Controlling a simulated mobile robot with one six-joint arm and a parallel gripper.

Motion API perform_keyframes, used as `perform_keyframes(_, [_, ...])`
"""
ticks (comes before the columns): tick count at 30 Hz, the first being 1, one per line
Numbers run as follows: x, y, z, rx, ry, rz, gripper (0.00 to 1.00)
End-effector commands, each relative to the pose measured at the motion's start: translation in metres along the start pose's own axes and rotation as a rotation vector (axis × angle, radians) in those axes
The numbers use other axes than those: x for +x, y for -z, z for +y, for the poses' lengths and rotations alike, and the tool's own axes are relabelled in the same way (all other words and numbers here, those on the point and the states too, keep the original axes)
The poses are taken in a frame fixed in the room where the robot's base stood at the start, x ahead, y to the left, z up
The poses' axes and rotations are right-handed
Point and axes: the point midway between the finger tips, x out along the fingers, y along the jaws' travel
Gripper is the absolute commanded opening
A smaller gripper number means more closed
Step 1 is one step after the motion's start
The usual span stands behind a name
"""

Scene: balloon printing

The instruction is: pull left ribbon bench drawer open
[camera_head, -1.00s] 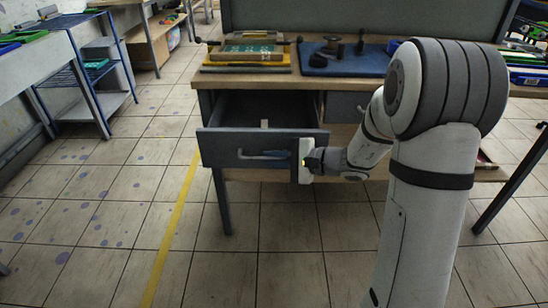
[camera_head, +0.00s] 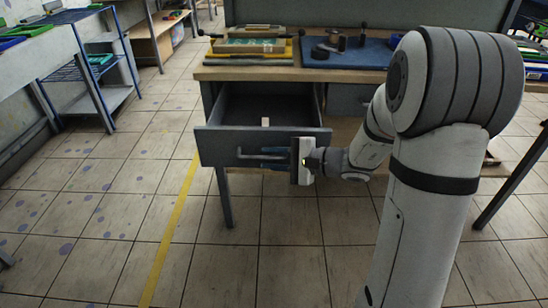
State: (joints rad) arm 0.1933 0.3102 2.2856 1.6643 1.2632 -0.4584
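The left drawer (camera_head: 222,148) of the wooden-topped bench (camera_head: 350,75) stands pulled out, its dark inside showing from above. A small pale block (camera_head: 265,122) lies inside it. A bar handle (camera_head: 255,155) runs across the drawer's grey front. My gripper (camera_head: 290,158) is at the right end of the handle, close against the drawer front. Its fingers are small and partly hidden by the gripper body, so I cannot tell whether they are shut on the handle.
A green and yellow frame (camera_head: 250,47) and a blue mat (camera_head: 350,53) with dark spools lie on the bench top. A blue-framed shelf (camera_head: 90,75) stands at the left. The tiled floor with a yellow line (camera_head: 172,225) is clear before the drawer.

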Motion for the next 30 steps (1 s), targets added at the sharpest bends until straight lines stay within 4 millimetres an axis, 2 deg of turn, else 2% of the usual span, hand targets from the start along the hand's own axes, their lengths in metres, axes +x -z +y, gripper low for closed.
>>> perform_keyframes(11, [-0.005,0.001,-0.002,-0.001,0.003,0.005,0.32])
perform_keyframes(22, [-0.062,0.001,-0.002,0.001,0.004,0.006,0.32])
perform_keyframes(27, [-0.077,0.001,-0.001,0.001,0.003,0.004,0.32])
perform_keyframes(30, [-0.079,0.001,-0.001,0.001,0.003,0.004,0.32])
